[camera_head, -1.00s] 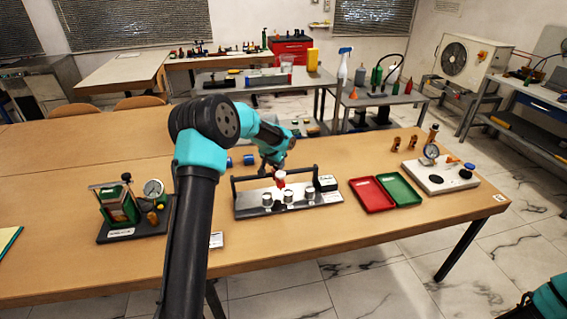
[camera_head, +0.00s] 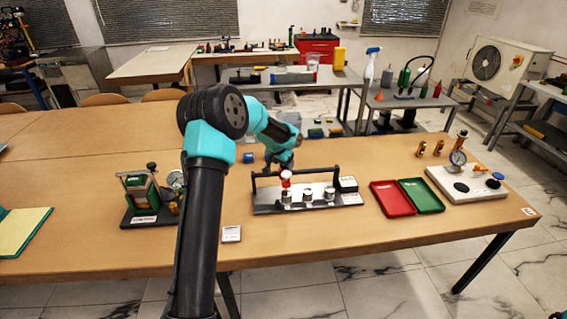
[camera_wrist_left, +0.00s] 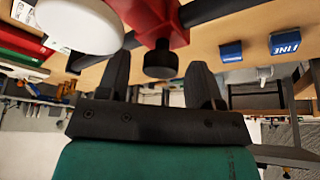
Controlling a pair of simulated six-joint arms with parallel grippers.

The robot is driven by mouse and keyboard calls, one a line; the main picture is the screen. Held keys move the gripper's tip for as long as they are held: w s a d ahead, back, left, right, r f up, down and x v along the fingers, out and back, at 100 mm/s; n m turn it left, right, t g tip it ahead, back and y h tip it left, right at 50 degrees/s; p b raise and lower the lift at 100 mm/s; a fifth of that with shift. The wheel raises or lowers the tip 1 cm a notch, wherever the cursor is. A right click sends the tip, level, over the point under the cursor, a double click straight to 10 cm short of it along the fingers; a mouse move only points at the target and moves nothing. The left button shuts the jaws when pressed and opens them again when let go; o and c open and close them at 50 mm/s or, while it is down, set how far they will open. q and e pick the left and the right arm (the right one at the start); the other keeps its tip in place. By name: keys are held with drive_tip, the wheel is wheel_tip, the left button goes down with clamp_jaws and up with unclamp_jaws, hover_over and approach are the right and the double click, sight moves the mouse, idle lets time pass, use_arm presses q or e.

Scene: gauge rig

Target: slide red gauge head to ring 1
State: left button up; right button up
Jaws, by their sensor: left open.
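The red gauge head (camera_head: 286,177) sits on the black rail of the rig (camera_head: 312,172), near the rail's left end. In the head view it appears above the leftmost silver ring (camera_head: 286,197); exact alignment is hard to tell. Two more silver rings (camera_head: 307,195) (camera_head: 329,192) stand to the right on the base plate. My left gripper (camera_head: 286,166) is just behind the head. In the left wrist view my left gripper (camera_wrist_left: 158,68) is open, its fingers either side of the head's black knob (camera_wrist_left: 160,62), with visible gaps. The red body (camera_wrist_left: 155,22) and white dial (camera_wrist_left: 80,22) show above.
A red tray (camera_head: 391,198) and a green tray (camera_head: 421,195) lie right of the rig. A green device (camera_head: 142,196) stands left on the table. Blue blocks (camera_wrist_left: 284,42) lie behind the rig. A white gauge stand (camera_head: 465,188) is at the far right.

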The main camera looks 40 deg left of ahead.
use_arm(q)
drive_tip(key=shift+r, duration=0.15)
drive_tip(key=v, duration=1.7)
